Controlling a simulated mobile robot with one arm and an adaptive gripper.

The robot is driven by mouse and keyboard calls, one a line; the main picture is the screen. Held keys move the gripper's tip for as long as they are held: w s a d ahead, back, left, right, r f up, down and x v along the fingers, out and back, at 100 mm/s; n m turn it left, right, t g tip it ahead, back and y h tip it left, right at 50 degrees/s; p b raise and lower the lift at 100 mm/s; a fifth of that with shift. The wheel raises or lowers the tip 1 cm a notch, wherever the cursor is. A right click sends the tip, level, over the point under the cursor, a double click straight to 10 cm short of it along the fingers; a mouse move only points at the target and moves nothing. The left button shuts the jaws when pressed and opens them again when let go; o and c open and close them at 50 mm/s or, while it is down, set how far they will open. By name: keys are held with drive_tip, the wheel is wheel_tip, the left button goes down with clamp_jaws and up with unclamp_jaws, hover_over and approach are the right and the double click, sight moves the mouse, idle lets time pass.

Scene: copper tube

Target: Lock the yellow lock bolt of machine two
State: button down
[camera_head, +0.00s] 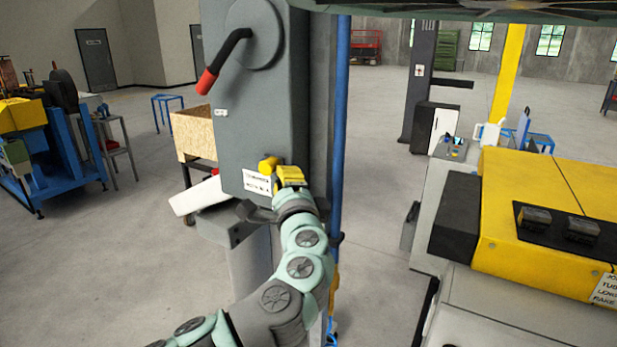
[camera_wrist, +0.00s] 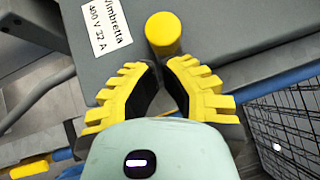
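A yellow round-ended bolt knob (camera_head: 268,164) sticks out of a grey machine column (camera_head: 245,120), just above a white label. In the wrist view the knob (camera_wrist: 163,33) stands on the grey surface just beyond my fingertips, with no finger around it. My gripper (camera_wrist: 161,63), with yellow ribbed fingers and black inner pads, is partly open and empty, with a narrow gap between its tips. In the head view my gripper (camera_head: 284,172) is close to the column, just right of and below the knob. I see no number naming the machine.
The label (camera_wrist: 106,25) reads "Vimbretta 400 V 32 A". A lever with a red grip (camera_head: 207,81) hangs above the knob. A blue post (camera_head: 340,130) stands right of the column. A yellow machine (camera_head: 540,210) fills the right. A wire basket (camera_wrist: 285,125) lies right of my gripper.

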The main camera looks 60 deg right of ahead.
sight(266, 175)
drive_tip(key=shift+w, duration=0.2)
drive_tip(key=w+b, duration=0.1)
drive_tip(key=w, duration=0.3)
drive_tip(key=shift+a, duration=0.2)
idle(0.4)
